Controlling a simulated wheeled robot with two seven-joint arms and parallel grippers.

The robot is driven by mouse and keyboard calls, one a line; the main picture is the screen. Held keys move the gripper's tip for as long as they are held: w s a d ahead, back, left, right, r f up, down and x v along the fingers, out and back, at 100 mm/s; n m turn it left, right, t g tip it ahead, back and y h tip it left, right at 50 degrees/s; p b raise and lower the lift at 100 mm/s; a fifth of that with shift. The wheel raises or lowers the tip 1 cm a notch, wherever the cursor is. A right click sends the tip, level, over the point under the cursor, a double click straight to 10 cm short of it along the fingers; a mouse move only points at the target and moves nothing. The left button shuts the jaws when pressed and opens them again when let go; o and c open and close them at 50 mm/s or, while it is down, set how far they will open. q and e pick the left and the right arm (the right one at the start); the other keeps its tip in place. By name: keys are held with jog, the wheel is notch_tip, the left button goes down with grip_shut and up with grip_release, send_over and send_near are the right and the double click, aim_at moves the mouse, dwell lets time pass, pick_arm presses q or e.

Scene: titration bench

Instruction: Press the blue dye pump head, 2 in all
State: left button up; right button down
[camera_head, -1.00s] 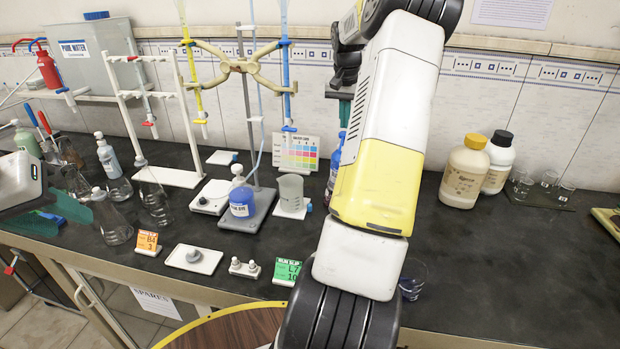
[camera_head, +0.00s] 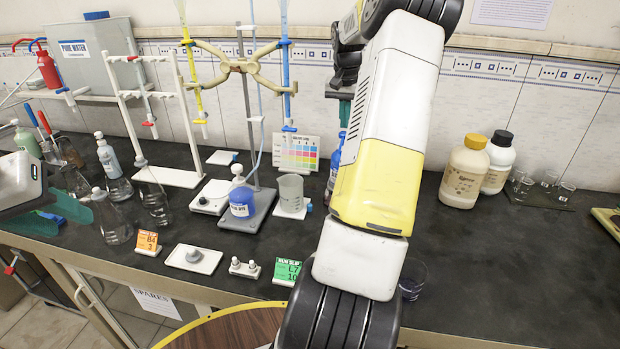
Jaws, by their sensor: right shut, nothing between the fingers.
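A blue bottle (camera_head: 333,172) stands at the back of the bench, partly hidden behind my right arm. Its top lies just below my right gripper (camera_head: 345,110), which has teal fingertips, is shut and points down. I cannot tell whether the fingertips touch the bottle's top. A glass beaker (camera_head: 412,280) with dark liquid shows beside my right arm.
Burette stands and a white rack (camera_head: 160,175) fill the back left. A grey beaker (camera_head: 290,190) and a colour chart (camera_head: 297,154) stand near the blue bottle. White jars (camera_head: 465,172) stand right. The right front bench is clear.

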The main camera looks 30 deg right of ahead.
aim_at(343, 132)
jog(key=shift+f, duration=0.2)
dwell(0.5)
jog(key=shift+f, duration=1.3)
jog(key=shift+r, duration=1.4)
jog(key=shift+f, duration=0.15)
jog(key=shift+f, duration=1.25)
jog(key=shift+r, duration=1.4)
